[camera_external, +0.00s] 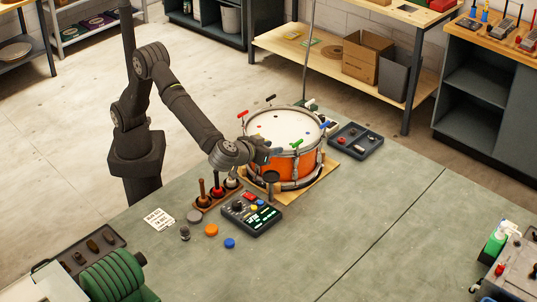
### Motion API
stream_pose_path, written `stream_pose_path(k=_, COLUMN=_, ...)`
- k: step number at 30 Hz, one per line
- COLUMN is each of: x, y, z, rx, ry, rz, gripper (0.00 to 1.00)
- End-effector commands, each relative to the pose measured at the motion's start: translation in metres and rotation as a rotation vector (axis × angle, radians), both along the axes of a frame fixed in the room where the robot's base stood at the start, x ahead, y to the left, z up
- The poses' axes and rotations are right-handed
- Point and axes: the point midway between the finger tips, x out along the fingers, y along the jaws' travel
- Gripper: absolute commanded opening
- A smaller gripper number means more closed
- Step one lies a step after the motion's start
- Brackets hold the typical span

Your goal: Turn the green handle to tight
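An orange drum (267,165) with a white head stands on a wooden board. The green handle (297,143) is at the front right of its rim. A red handle (243,113), a black handle (270,97) and a blue handle (325,124) stand around the rim. My gripper (265,154) is at the drum's front left rim, left of the green handle and apart from it. Its fingers are small and dark, so whether they are open or shut cannot be told. My wrist hides part of the drum's left side.
A black control box (251,213) with lit buttons sits in front of the drum. A wooden rack (216,196) of upright tools is left of it. Orange (211,230) and blue (230,243) pucks lie in front. A dark tray (355,140) is right of the drum.

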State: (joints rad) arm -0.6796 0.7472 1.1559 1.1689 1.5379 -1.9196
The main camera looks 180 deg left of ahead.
Motion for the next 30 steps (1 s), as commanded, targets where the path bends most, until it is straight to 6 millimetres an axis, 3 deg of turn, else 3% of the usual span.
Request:
stream_pose_path(k=18, x=-0.085, y=0.084, z=-0.049, rx=-0.004, ry=0.001, rz=0.003, gripper=0.33)
stream_pose_path(k=30, x=-0.106, y=0.106, z=-0.062, rx=-0.004, ry=-0.001, rz=0.0, gripper=0.33)
